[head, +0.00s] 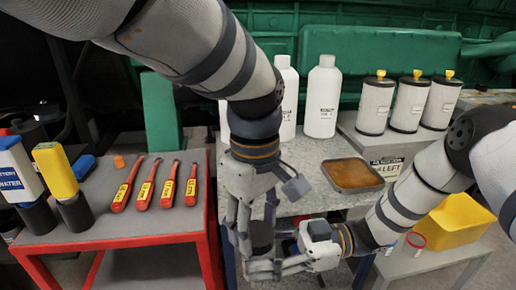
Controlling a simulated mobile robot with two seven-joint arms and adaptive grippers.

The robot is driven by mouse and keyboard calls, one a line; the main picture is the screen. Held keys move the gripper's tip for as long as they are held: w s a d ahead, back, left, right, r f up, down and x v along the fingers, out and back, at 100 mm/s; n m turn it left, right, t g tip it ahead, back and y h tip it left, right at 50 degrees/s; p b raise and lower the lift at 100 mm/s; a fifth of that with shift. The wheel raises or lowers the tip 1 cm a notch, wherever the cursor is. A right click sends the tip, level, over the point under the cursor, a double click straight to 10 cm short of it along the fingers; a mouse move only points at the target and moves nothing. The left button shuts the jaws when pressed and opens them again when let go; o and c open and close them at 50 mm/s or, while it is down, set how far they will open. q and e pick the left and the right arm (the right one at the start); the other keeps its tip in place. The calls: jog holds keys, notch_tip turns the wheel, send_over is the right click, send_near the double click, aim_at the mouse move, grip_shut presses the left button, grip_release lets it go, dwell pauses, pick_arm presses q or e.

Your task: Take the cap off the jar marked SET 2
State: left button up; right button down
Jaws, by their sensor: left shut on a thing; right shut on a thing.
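A dark, round jar-like thing (262,236) sits low in the middle of the head view, largely hidden by my grippers. No SET 2 mark can be read on it, and I cannot tell cap from body. My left gripper (258,218) comes down over it from above, shut on it with fingers at its sides. My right gripper (280,262) reaches in from the right, lower down, and is shut at the same dark thing. The contact points are partly hidden.
A red-edged cart (120,238) at left carries several red-handled tools (145,190) and a yellow bottle (56,170). White bottles (322,100), a brown-filled tray (352,174) and white canisters (410,105) stand behind. A yellow bin (455,222) is at right.

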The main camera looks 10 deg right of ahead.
pick_arm(q)
jog(key=shift+d+r, duration=0.1)
jog(key=shift+r, duration=1.1)
pick_arm(e)
jog(key=shift+r, duration=0.1)
pick_arm(q)
jog(key=shift+r, duration=0.1)
